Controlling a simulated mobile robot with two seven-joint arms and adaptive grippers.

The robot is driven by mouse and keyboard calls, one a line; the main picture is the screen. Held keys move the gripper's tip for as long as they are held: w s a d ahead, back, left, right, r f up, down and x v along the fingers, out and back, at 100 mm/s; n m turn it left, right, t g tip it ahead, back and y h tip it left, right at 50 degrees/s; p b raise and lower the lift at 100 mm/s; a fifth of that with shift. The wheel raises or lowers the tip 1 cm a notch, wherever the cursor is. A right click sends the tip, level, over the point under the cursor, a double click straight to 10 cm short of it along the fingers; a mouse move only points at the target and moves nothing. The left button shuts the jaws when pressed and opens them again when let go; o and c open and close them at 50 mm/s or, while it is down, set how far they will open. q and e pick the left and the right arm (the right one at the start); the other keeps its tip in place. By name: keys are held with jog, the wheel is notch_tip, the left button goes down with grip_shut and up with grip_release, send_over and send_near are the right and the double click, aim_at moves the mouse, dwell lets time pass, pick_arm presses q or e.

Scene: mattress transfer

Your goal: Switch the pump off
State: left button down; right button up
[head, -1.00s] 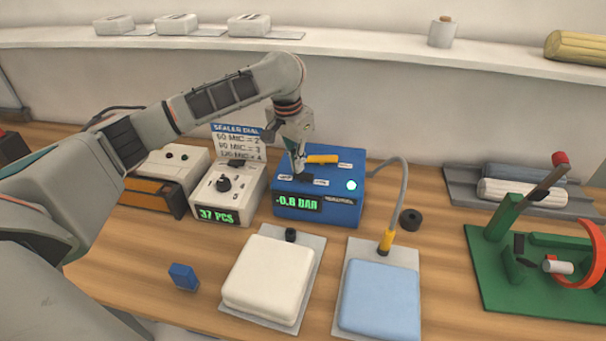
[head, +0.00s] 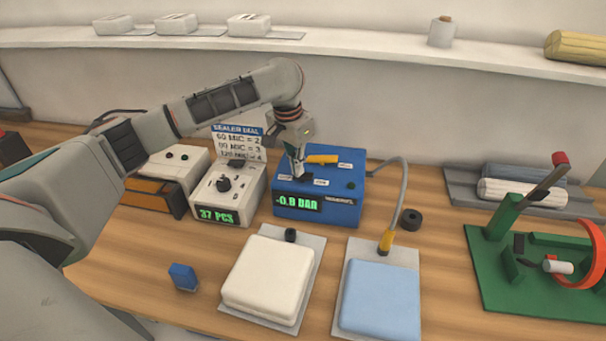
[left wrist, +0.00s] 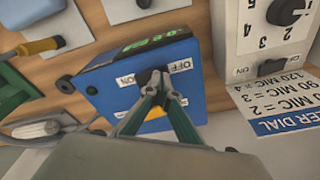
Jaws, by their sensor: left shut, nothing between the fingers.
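The blue pump box (head: 338,208) stands on the bench in the middle of the head view. Its green display reads about -0.9 BAR, and the round lamp (head: 351,185) on its top is dark. My left gripper (head: 298,174) is shut and empty, fingertips down at the black rocker switch on the pump's top. In the left wrist view the closed fingertips (left wrist: 158,90) are at the switch (left wrist: 150,76), between the OFF and ON labels, and partly cover it. Whether they touch it I cannot tell. My right gripper does not show.
A white dial box (head: 228,192) reading 37 PCS stands left of the pump. A hose (head: 402,195) runs from the pump to the bag with the blue mattress (head: 380,297). A white mattress (head: 268,272) lies beside it. A green fixture (head: 530,268) stands at right.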

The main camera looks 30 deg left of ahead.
pick_arm(q)
jog(key=shift+r, duration=3.55)
